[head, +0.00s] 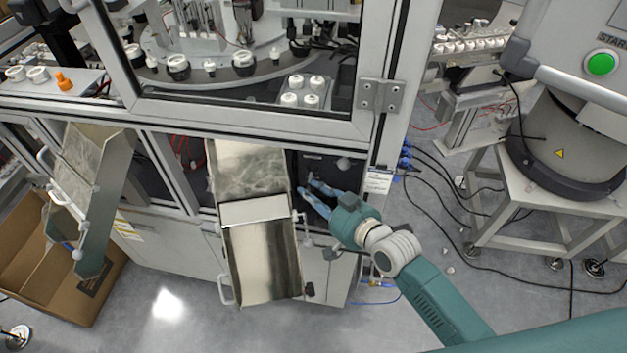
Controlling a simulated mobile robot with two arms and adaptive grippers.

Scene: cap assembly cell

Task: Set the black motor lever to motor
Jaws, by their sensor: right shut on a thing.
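My right gripper (306,187) reaches in from the right at the dark control panel (325,162) on the cell's front, beside the metal chute. Its blue fingers are closed at the panel face around the black motor lever. The lever is hard to make out between the fingertips against the dark panel, and I cannot read which setting it points to. A small grey knob (343,163) shows on the panel, above and to the right of the fingertips. My left gripper is not in view.
A metal chute (262,262) stands just left of my right gripper, with a second chute (88,185) and a cardboard box (38,262) farther left. A door frame (240,115) lies above the panel.

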